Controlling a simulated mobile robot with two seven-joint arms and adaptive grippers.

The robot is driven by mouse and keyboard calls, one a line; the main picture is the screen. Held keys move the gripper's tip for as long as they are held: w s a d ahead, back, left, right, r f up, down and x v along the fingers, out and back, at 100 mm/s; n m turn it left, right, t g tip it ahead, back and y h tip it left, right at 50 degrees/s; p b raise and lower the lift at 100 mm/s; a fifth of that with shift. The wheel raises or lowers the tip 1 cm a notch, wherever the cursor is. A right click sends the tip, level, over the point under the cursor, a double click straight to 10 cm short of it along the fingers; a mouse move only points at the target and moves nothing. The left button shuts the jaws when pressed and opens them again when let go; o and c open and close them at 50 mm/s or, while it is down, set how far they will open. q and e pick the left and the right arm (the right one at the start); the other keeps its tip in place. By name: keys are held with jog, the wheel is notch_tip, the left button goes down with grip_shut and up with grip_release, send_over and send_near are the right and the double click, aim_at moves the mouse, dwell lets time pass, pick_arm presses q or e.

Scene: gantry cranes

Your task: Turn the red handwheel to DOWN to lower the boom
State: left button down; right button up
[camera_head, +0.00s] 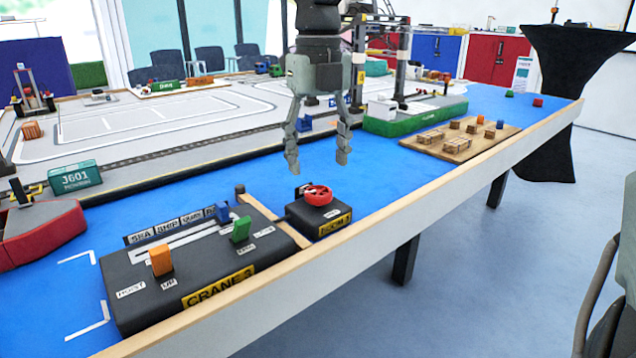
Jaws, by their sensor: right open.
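The red handwheel (318,195) sits on top of a small black box with a yellow label reading BOOM 3 (335,224), near the table's front edge. Which marking the wheel points to is too small to read. My right gripper (317,165) hangs fingers down above and slightly behind the wheel. Its two fingers are spread apart with nothing between them, and they do not appear to touch the wheel. My left gripper is not in view. The boom that this wheel moves cannot be told apart in the model behind.
Left of the wheel, a black CRANE 3 console (200,262) carries orange (160,260), blue (222,212) and green (240,229) levers. A wooden board with small crates (462,143) lies to the right. A green-based crane (415,118) stands behind. Blue tabletop is clear right of the box.

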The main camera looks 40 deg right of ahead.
aim_at(318, 190)
notch_tip(318, 190, down, 5)
jog(key=shift+f, duration=0.15)
jog(key=c, duration=1.2)
